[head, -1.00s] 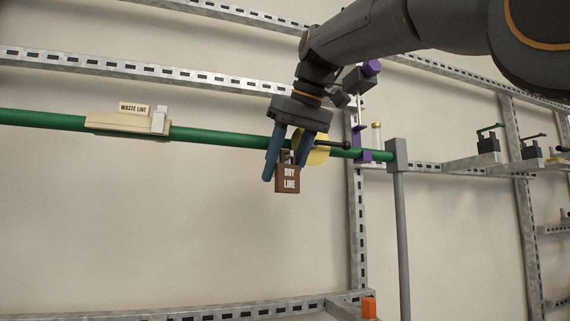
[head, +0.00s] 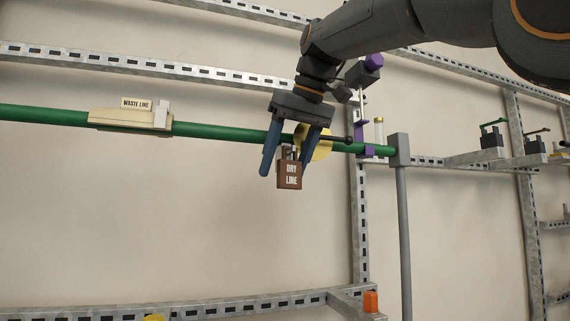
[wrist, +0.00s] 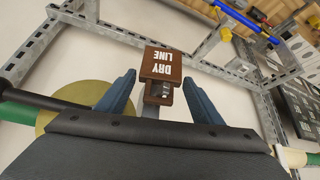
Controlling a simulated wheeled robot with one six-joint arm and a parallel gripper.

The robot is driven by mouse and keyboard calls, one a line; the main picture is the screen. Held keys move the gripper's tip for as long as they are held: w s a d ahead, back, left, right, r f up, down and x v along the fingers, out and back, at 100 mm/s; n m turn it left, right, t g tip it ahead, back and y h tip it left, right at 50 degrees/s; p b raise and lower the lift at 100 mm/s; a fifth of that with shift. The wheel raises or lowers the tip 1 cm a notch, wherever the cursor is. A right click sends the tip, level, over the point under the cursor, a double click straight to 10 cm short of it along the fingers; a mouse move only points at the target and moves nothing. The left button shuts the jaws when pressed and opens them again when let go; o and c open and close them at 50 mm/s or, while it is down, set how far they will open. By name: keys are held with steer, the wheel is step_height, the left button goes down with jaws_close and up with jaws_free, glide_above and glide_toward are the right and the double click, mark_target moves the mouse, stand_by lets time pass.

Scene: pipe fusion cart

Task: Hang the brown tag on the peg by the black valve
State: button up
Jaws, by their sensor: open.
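The brown tag (head: 289,175), lettered DRY LINE, hangs upright below the green pipe. My gripper (head: 288,168) points down over it with its two blue fingers apart. In the wrist view the tag (wrist: 161,64) sits between and beyond the open fingertips, with a gap on each side. A grey strip (wrist: 180,133) runs from it toward my gripper; I cannot tell whether this is the peg. A black lever (head: 335,141) with a round end and a yellow disc (head: 322,150) are just behind the gripper, likely the black valve. The tag's upper attachment is mostly hidden.
The green pipe (head: 220,131) crosses behind my gripper and carries a cream WASTE LINE block (head: 130,119). A purple-fitted piece (head: 362,135) and a grey post (head: 403,220) stand close on the right. Slotted metal rails (head: 150,70) frame the wall. Space below the tag is clear.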

steer(key=shift+s+d+b, duration=0.3)
steer(key=shift+s+d, duration=0.05)
steer(key=shift+s, duration=0.35)
steer(key=s+d+b, duration=0.2)
steer(key=s, duration=0.6)
stand_by(0.7)
steer(key=shift+d, duration=0.1)
stand_by(0.4)
